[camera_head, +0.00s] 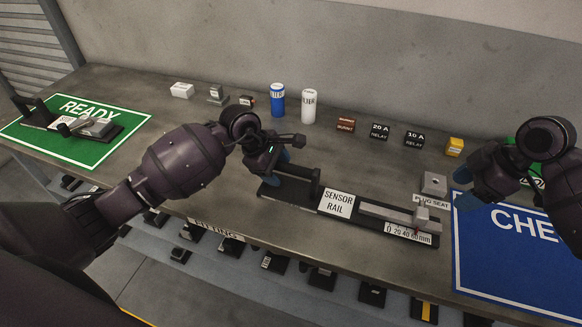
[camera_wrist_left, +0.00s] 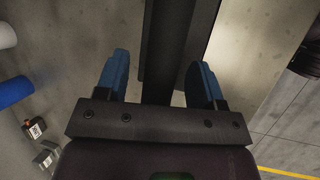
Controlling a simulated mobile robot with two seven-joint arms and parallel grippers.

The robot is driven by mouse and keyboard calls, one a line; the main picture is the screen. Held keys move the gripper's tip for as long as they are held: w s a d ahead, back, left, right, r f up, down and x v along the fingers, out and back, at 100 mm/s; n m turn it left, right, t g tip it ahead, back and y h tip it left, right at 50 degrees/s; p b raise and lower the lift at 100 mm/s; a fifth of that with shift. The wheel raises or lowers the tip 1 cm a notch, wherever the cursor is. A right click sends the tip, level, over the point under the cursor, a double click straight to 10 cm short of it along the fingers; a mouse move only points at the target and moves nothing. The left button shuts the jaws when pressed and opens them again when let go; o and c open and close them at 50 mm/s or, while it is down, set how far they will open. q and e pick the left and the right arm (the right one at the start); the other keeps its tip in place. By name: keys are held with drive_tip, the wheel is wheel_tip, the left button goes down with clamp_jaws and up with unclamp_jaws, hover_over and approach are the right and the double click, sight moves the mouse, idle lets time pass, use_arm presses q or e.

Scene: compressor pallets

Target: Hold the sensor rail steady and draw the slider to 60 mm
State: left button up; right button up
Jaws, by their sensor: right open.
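The sensor rail (camera_head: 337,203) lies on the bench, a long dark base with a white label. A black upright grip bar (camera_head: 298,172) stands at its left end. The grey slider (camera_head: 421,216) is at its right end, above a scale marked 0 to 60 mm; its exact reading is too small to tell. My left gripper (camera_head: 275,163) is at the grip bar's left end. In the left wrist view its blue fingers (camera_wrist_left: 160,80) are apart, with the dark bar between them and gaps showing. My right gripper (camera_head: 468,199) is open, right of the slider, above the blue mat's left edge.
A plug seat block (camera_head: 434,184) stands behind the slider. The blue CHECK mat (camera_head: 500,262) is at right, the green READY mat (camera_head: 65,150) at far left with a device on it. Filters (camera_head: 277,101), relays (camera_head: 380,131) and small parts line the back.

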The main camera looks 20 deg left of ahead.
use_arm(q)
drive_tip(key=shift+w+r, duration=0.15)
drive_tip(key=shift+r, duration=0.05)
drive_tip(key=shift+a+r, duration=0.1)
drive_tip(key=shift+r, duration=0.15)
drive_tip(key=v, duration=1.1)
drive_tip(key=shift+s, duration=0.25)
drive_tip(key=shift+a, duration=0.15)
